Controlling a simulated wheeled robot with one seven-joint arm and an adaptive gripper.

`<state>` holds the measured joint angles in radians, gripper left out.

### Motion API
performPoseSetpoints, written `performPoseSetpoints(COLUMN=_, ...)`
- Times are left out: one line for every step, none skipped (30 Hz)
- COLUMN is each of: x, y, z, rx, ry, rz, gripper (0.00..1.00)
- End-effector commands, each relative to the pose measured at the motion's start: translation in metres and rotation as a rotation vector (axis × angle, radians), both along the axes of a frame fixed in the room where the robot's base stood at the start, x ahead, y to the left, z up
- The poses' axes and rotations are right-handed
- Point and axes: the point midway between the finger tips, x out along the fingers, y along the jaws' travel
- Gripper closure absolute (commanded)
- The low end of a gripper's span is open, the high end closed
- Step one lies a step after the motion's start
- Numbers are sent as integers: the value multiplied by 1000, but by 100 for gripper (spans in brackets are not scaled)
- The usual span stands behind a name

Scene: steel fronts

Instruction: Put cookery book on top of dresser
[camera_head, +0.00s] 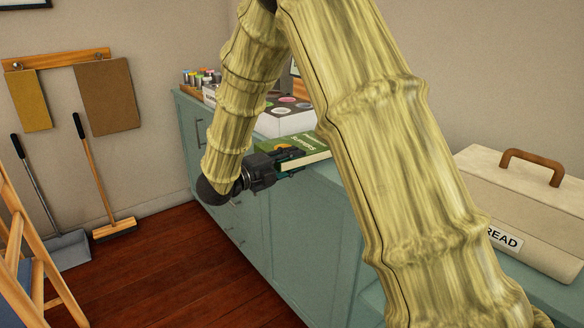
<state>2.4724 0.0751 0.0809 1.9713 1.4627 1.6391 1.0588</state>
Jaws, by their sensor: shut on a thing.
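The cookery book (306,149) is green with pale page edges, and it lies flat at the level of the dresser's top, partly hidden behind my arm. The dresser (293,225) is teal, long, with doors and drawers along its front. My gripper (290,158) is shut on the near left edge of the book, at the dresser's front edge. I cannot tell whether the book touches the top or is held just above it.
A white box with round coloured spots (283,118) stands behind the book. Small jars (203,77) stand at the far end. A cream bread bin (525,205) with a brown handle fills the right. A broom (96,170), a dustpan (68,248) and a wooden ladder (40,250) are at left.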

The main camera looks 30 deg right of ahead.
Motion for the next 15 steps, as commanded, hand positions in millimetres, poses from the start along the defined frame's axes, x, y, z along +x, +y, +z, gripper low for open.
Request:
performPoseSetpoints(x=0, y=0, z=-9, rx=-1, ry=1, rz=0, gripper=100)
performPoseSetpoints(x=0, y=0, z=-12, rx=-1, ry=0, rz=0, gripper=100)
performPoseSetpoints(x=0, y=0, z=-14, rx=-1, ry=-1, rz=0, gripper=100)
performPoseSetpoints(x=0, y=0, z=-15, rx=-1, ry=-2, rz=0, gripper=100)
performPoseSetpoints(x=0, y=0, z=-16, rx=-1, ry=-2, rz=0, gripper=100)
performPoseSetpoints(x=0, y=0, z=-15, rx=-1, ry=-2, rz=0, gripper=100)
performPoseSetpoints(x=0, y=0, z=-15, rx=-1, ry=-2, rz=0, gripper=100)
performPoseSetpoints(x=0, y=0, z=-15, rx=-1, ry=-2, rz=0, gripper=100)
performPoseSetpoints(x=0, y=0, z=-15, rx=-1, ry=-2, rz=0, gripper=100)
performPoseSetpoints(x=0, y=0, z=-15, rx=-1, ry=-2, rz=0, gripper=100)
performPoseSetpoints(x=0, y=0, z=-15, rx=-1, ry=-2, rz=0, gripper=100)
performPoseSetpoints(x=0, y=0, z=-16, rx=-1, ry=-2, rz=0, gripper=100)
performPoseSetpoints(x=0, y=0, z=-17, rx=-1, ry=-2, rz=0, gripper=100)
performPoseSetpoints(x=0, y=0, z=-17, rx=-1, ry=-2, rz=0, gripper=100)
performPoseSetpoints(x=0, y=0, z=-17, rx=0, ry=-1, rz=0, gripper=68)
